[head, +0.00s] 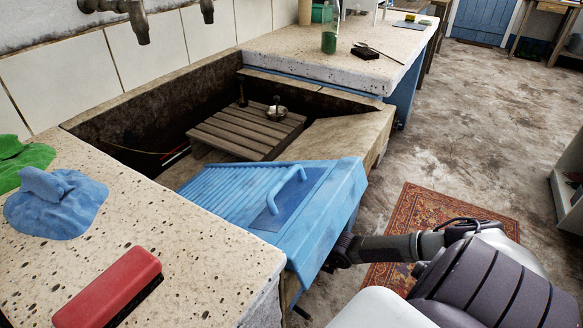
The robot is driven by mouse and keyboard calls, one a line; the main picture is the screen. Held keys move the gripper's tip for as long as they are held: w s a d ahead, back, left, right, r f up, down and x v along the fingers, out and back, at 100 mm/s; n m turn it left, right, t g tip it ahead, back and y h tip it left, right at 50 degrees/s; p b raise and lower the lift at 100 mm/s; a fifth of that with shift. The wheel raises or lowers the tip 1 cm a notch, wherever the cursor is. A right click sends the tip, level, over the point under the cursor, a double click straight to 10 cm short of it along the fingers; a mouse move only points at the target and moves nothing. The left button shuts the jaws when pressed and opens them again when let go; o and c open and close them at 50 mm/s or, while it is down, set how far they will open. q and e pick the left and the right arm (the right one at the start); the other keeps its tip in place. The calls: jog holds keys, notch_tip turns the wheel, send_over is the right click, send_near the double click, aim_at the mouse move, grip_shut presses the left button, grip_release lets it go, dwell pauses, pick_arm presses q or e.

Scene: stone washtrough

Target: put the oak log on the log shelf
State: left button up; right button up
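I cannot make out the oak log or the log shelf in the head view. My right arm comes in from the lower right. The dark wrist end of my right gripper (343,250) is beside the right side of a blue ribbed board with a handle (312,205). The board hides its fingers, so I cannot tell whether they are open, or whether they touch anything. My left gripper is out of view.
The stone trough (120,122) holds a slatted wooden rack (240,133). Speckled counters flank it, with blue cloth (55,205), green cloth (22,160) and a red brush (108,288) on the near one. A patterned rug (425,205) lies on open floor at right.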

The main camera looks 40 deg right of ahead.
jog(key=o, duration=1.5)
jog(key=shift+f, duration=0.1)
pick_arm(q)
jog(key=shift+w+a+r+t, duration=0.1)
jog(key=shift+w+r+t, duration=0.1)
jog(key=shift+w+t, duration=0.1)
pick_arm(e)
jog(key=shift+o, duration=0.2)
